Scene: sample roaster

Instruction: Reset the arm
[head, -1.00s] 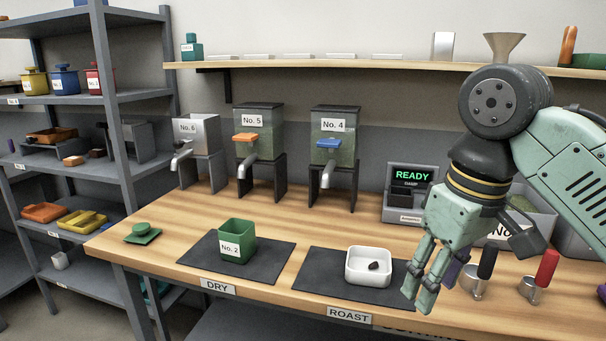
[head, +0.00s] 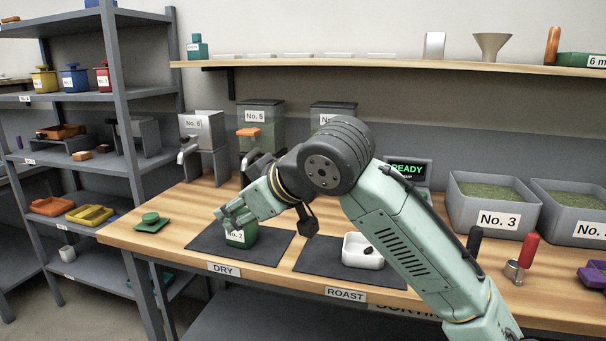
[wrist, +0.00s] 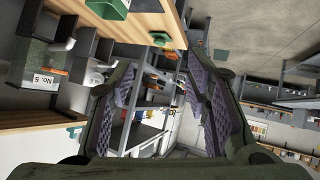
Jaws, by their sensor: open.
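My gripper (head: 231,214) is open in the head view. It points left, in front of and over the green No. 2 container (head: 242,240) on the DRY mat, and hides part of it. In the wrist view my gripper's fingers (wrist: 168,110) are spread with purple inner pads and nothing between them. My arm crosses the head view from the lower right and hides part of the No. 4 dispenser (head: 333,108).
A white tray (head: 350,254) with a dark item sits on the ROAST mat (head: 310,257). A green lid (head: 150,220) lies at the counter's left. Dispensers No. 5 (head: 262,112) and No. 6 (head: 202,128) stand behind. Grey bins, including No. 3 (head: 497,222), stand at the right. A shelf rack is at left.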

